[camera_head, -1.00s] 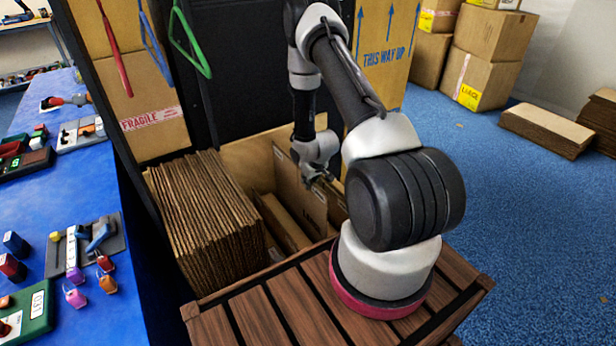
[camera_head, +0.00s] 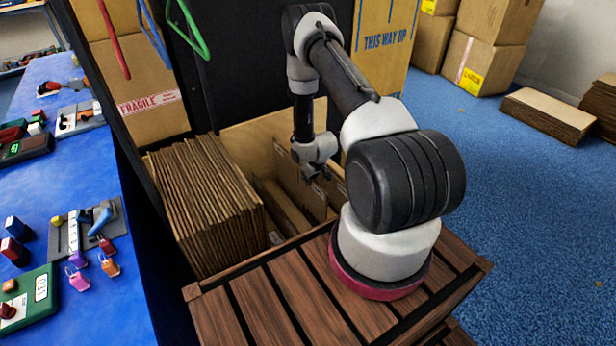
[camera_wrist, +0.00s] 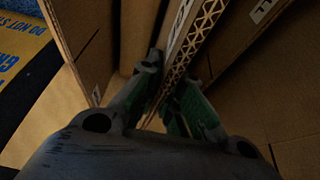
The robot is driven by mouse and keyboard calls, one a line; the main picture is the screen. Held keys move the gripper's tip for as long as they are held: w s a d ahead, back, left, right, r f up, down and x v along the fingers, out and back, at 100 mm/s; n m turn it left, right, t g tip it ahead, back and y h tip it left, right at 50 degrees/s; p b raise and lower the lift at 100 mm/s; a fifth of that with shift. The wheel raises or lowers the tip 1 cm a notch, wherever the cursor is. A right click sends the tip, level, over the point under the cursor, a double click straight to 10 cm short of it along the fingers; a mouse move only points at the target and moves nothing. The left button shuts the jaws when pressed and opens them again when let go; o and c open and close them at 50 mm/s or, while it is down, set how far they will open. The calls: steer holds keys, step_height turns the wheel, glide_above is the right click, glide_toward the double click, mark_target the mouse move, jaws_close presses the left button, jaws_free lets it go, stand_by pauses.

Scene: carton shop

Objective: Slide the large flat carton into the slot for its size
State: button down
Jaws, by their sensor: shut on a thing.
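My gripper (camera_head: 314,180) is shut on the top edge of a flat brown carton (camera_head: 288,178), which stands upright in the wooden box beside my arm's base. In the wrist view, the carton's corrugated edge (camera_wrist: 191,43) runs between my fingers (camera_wrist: 167,84). The carton's lower part is hidden inside the box (camera_head: 240,134). Upright dividers stand beside it, one of them (camera_head: 280,208) to its left. I cannot tell whether the carton touches the floor of its slot.
A thick stack of flat cartons (camera_head: 204,205) fills the box's left part. A slatted wooden platform (camera_head: 262,310) lies in front. A blue table (camera_head: 150,285) with small tools is at the left. Tall cartons (camera_head: 384,45) and a dark panel (camera_head: 245,65) stand behind.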

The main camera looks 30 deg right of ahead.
steer(key=c, duration=1.5)
jaws_free()
